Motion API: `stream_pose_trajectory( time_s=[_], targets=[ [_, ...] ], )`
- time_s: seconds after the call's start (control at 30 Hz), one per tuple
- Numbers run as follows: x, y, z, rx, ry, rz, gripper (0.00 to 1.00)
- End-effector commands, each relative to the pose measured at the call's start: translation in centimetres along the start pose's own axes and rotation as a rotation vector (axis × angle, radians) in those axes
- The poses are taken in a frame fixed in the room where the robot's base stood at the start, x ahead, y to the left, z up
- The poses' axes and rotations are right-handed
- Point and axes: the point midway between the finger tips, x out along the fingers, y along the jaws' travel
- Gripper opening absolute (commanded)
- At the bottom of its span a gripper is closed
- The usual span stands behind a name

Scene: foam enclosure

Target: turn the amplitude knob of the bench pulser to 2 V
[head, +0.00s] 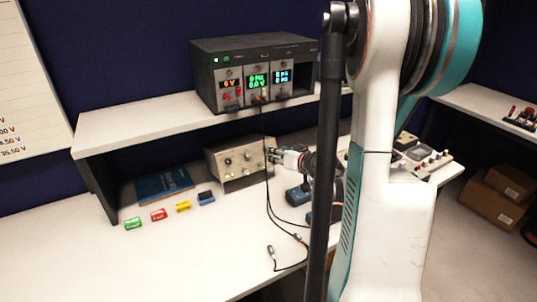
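In the head view, a beige box (238,165) with several small knobs on its front panel stands on the desk below the shelf. It looks like the bench pulser. Its labels and knob settings are too small to read, so I cannot tell which knob is the amplitude knob. My gripper (276,155) is at the right end of the front panel, with its fingers pointing left toward it. I cannot tell whether they touch a knob. The finger gap is too small to make out. My arm hides the desk to the right.
A black instrument (255,75) with three lit displays stands on the shelf (150,126). Black cables (267,190) hang from it to the desk. A blue book (163,185) and several small coloured blocks (158,214) lie left of the box. The front left desk is clear.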

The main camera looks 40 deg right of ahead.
Motion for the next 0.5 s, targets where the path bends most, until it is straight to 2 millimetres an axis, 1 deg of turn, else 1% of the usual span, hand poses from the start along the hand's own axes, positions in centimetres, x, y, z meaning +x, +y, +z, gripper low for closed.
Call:
stream_pose_trajectory(
  time_s=[0.03, 0.2, 0.33, 0.5],
  targets=[
    [1.2, 0.0, 0.2, -0.002, -0.001, -0.003, 0.37],
    [4.2, -0.1, 0.2, -0.001, -0.001, -0.002, 0.37],
    [5.8, 0.0, 0.1, 0.001, 0.000, -0.001, 0.37],
    [6.9, -0.1, 0.1, 0.000, -0.001, -0.001, 0.37]
  ],
)
